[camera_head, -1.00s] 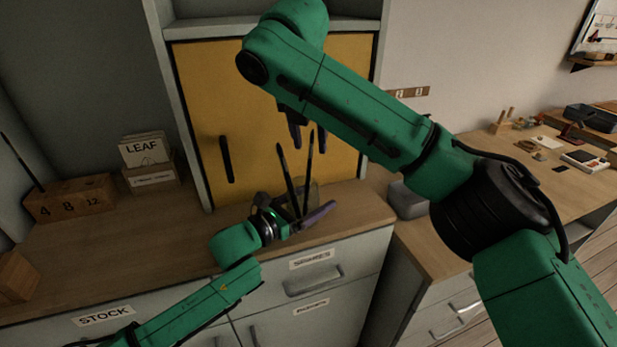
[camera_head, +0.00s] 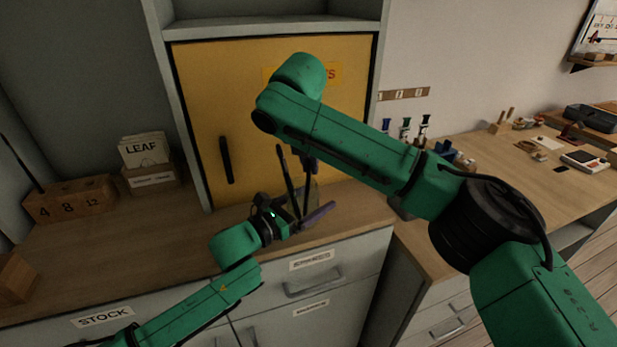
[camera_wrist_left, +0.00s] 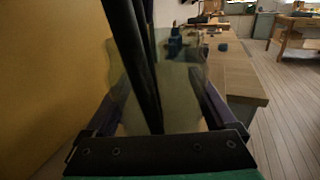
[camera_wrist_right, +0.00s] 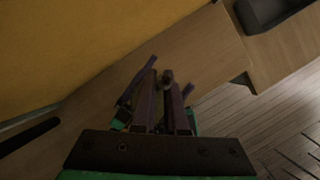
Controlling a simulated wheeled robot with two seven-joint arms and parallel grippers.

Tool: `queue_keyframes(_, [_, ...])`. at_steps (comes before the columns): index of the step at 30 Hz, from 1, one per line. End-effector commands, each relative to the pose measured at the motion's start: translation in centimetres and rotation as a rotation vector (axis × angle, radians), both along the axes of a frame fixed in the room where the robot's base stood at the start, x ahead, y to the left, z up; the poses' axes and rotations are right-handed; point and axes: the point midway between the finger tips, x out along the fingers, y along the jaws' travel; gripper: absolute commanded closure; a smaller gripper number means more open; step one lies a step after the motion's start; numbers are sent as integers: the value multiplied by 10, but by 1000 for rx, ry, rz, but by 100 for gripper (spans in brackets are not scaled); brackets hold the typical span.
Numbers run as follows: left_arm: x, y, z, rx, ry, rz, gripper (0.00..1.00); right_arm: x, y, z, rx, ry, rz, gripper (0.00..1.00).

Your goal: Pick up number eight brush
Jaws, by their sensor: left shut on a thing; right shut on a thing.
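My left gripper (camera_head: 306,216) is shut on a clear glass jar (camera_head: 314,194) at the front of the counter; the jar also fills the left wrist view (camera_wrist_left: 185,95). Two dark brushes stand in the jar, a left brush (camera_head: 288,175) and a right brush (camera_head: 305,188), both leaning slightly. My right gripper (camera_head: 309,167) is above the jar, its narrow jaws shut on the upper end of the right brush; the jaws also show in the right wrist view (camera_wrist_right: 165,90). No number is readable on either brush.
A wooden block (camera_head: 70,200) marked 4, 8 and 12 stands at the left, a dark stick (camera_head: 22,163) upright at its 4 end. A LEAF card box (camera_head: 150,165) is beside it. A yellow cabinet door (camera_head: 245,130) rises close behind. The counter between is clear.

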Motion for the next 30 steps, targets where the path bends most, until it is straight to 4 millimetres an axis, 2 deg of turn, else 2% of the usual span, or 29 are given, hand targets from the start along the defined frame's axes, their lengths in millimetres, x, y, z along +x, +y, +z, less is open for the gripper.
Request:
queue_keyframes(4, [0,0,-1,1,2,0,82,0,0,1,0,-1,-1,100])
queue_keyframes(7, [0,0,-1,1,2,0,82,0,0,11,0,-2,-1,100])
queue_keyframes(15, [0,0,-1,1,2,0,82,-1,1,81,1,-3,0,100])
queue_keyframes(18, [0,0,-1,1,2,0,82,0,0,94,0,-1,-2,100])
queue_keyframes(27, [0,0,-1,1,2,0,82,0,0,100,-1,0,0,100])
queue_keyframes(28, [0,0,-1,1,2,0,3,0,0,100,-1,0,0,100])
queue_keyframes(30, [0,0,-1,2,1,0,0,0,0,100,-1,0,0,100])
